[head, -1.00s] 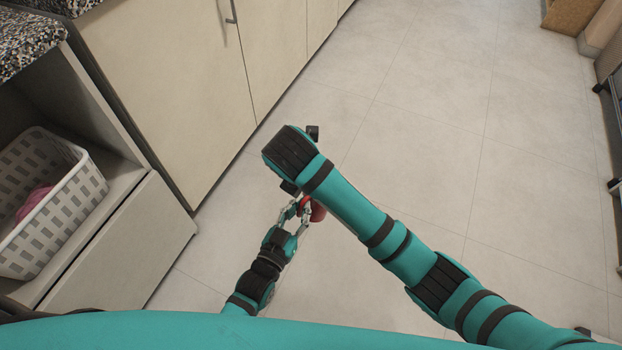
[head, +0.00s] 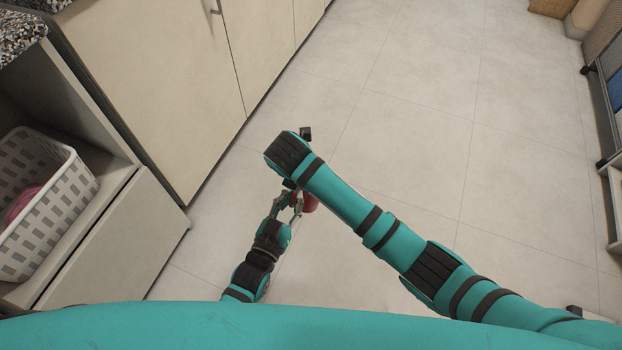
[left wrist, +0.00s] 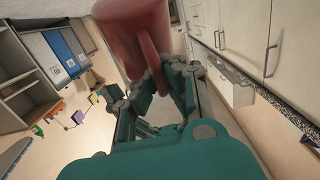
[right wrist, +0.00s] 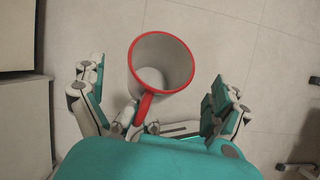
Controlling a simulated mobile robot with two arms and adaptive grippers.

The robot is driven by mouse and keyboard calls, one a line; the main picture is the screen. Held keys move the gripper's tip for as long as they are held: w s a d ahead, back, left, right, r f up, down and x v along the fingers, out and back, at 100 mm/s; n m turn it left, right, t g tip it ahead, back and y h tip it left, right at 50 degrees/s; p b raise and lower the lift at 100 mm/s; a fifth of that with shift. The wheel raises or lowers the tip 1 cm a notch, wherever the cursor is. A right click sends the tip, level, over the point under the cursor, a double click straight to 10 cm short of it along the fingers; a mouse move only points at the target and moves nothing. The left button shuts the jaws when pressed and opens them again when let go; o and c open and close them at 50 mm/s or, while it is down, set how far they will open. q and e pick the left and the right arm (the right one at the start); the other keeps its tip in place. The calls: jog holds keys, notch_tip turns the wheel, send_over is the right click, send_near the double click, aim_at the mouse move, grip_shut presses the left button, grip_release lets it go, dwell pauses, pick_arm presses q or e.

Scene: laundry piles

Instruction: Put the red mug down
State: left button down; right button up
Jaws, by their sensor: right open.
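The red mug (head: 308,203) is held above the floor, low in the middle of the head view. My left gripper (head: 288,205) is shut on its handle. In the left wrist view, the mug (left wrist: 125,28) fills the top, its handle between the fingers. The right wrist view looks down into the mug (right wrist: 165,62), with its pale, empty inside and red rim; its handle points toward my wrist. My right gripper (right wrist: 155,88) is open, its fingers on both sides of the mug and apart from it. In the head view, my right forearm hides that gripper.
Tiled floor (head: 420,130) is clear ahead and to the right. Beige cabinets (head: 150,80) run along the left. A white laundry basket (head: 50,215) with a pink cloth sits in an open cabinet at lower left. A shelf unit (head: 603,110) stands at the right edge.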

jog(key=shift+x, duration=2.1)
jog(key=c, duration=1.4)
pick_arm(q)
jog(key=shift+w+r, duration=0.1)
jog(key=shift+r, duration=0.75)
pick_arm(e)
jog(key=shift+s, duration=0.1)
jog(key=shift+c, duration=0.2)
jog(key=shift+f, duration=0.1)
pick_arm(q)
jog(key=v, duration=1.2)
jog(key=shift+s+f, duration=0.2)
jog(key=shift+f, duration=0.2)
